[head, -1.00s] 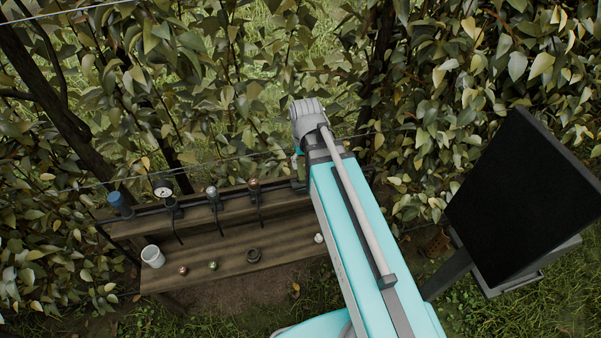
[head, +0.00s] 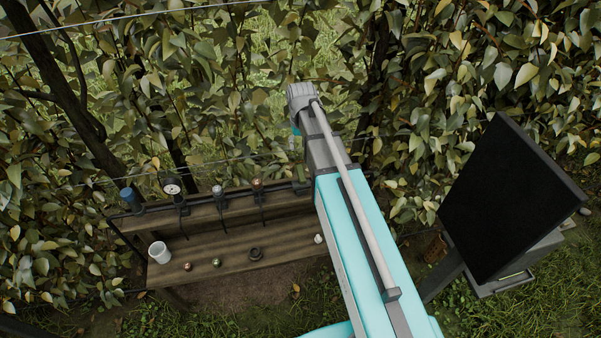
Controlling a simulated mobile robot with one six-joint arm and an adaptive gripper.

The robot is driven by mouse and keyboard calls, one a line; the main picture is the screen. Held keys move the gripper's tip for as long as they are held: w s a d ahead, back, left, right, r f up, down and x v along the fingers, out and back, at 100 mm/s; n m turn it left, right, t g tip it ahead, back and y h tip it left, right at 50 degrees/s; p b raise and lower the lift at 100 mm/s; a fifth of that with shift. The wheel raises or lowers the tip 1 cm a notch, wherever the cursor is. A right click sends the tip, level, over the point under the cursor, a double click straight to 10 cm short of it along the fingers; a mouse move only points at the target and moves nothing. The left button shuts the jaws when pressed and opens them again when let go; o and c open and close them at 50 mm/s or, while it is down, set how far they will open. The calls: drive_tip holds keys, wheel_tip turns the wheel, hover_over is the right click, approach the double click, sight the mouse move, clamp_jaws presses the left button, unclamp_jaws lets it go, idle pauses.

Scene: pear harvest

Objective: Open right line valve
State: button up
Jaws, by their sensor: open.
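A black pipe (head: 238,194) runs along the upper plank of a wooden bench. A valve with a brown, copper-like top (head: 257,185) stands at its right, and a silver-topped valve (head: 218,191) stands left of it. Thin dark tubes hang below them. Whether either valve is open or shut is too small to tell. The pipe's right end goes behind my teal arm. My arm's grey joint is at the upper middle, to the right of and above the valves in the picture. My gripper does not show; the arm hides that side.
A round gauge (head: 172,185) and a blue cylinder (head: 130,197) sit at the pipe's left. Leafy branches and a wire crowd behind. A dark panel (head: 510,200) stands right.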

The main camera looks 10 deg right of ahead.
sight(301, 173)
drive_tip(key=shift+f, duration=0.15)
wheel_tip(301, 173, down, 14)
drive_tip(key=b, duration=1.3)
drive_tip(key=shift+r+b, duration=0.25)
drive_tip(key=shift+b, duration=0.1)
clamp_jaws()
